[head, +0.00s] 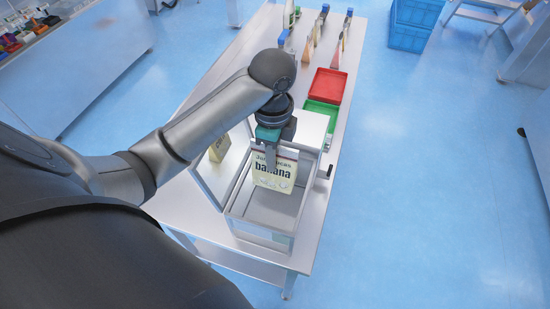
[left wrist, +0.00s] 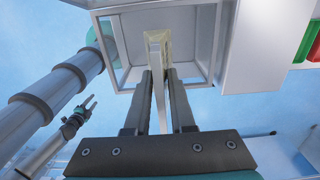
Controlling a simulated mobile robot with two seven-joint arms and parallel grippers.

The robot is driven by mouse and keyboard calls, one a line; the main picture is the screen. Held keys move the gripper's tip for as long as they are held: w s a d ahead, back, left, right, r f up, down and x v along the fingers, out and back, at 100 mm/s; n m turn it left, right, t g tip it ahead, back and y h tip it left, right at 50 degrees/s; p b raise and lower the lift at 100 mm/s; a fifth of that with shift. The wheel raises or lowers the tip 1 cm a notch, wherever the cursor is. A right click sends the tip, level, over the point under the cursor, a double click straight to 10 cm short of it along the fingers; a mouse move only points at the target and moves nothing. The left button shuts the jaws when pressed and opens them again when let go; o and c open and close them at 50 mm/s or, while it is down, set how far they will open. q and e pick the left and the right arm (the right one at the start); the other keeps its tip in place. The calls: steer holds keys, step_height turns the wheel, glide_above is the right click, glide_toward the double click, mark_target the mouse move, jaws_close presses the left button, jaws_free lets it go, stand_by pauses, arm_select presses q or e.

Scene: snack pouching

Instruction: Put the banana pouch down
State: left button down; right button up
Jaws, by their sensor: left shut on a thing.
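The banana pouch (head: 274,172) is pale yellow with dark lettering and hangs upright in the head view. My left gripper (head: 271,160) is shut on its upper part and holds it over the grey-floored, frame-sided box (head: 265,208). In the left wrist view the pouch (left wrist: 157,45) shows nearly edge-on between the fingers of my left gripper (left wrist: 158,75), inside the box's outline (left wrist: 121,50). Whether the pouch touches the floor cannot be told. My right gripper (left wrist: 86,108) shows small at the left of the left wrist view, fingers apart and empty.
A red tray (head: 328,85) and a green tray (head: 322,116) lie beyond the box. Another pale pouch shape (head: 219,148) shows left of it, possibly a reflection. Several upright items stand at the table's far end. Bare tabletop (head: 190,208) lies left of the box.

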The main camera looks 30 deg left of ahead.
mark_target(283, 179)
arm_select(q)
step_height(283, 179, down, 17)
arm_select(e)
steer(key=shift+w+d+r, duration=0.1)
steer(key=shift+w+r, duration=0.05)
steer(key=shift+w, duration=0.3)
arm_select(q)
steer(key=shift+s+f, duration=0.1)
steer(key=shift+f, duration=0.1)
arm_select(e)
steer(key=shift+s, duration=0.1)
arm_select(q)
steer(key=c, duration=0.8)
jaws_free()
steer(key=shift+o, duration=0.2)
step_height(283, 179, up, 12)
steer(key=shift+r, duration=0.1)
